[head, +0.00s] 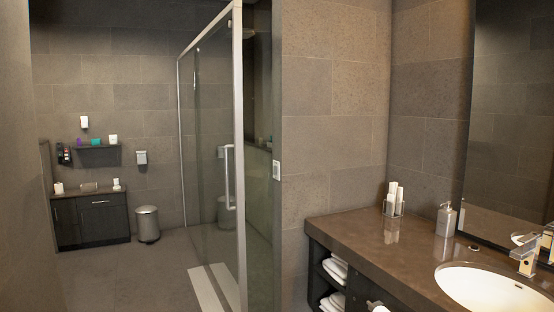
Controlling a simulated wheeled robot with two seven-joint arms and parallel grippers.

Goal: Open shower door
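The glass shower door (213,130) stands left of the middle of the head view, seen at a steep angle in a pale metal frame (238,90). A vertical bar handle (228,177) sits on the glass near the frame's near edge. I cannot tell for certain whether the door is fully closed. Through the glass, darker tile and a low pale strip (215,285) at the floor show. Neither of my grippers is in view, so nothing is seen touching the handle.
A stone vanity counter (345,230) with a sink (490,292) and soap dispenser (446,220) fills the right. A tiled wall (330,110) stands between. Clear floor (140,280) lies left of the glass. A bin (147,224) and dark cabinet (95,220) stand at the back.

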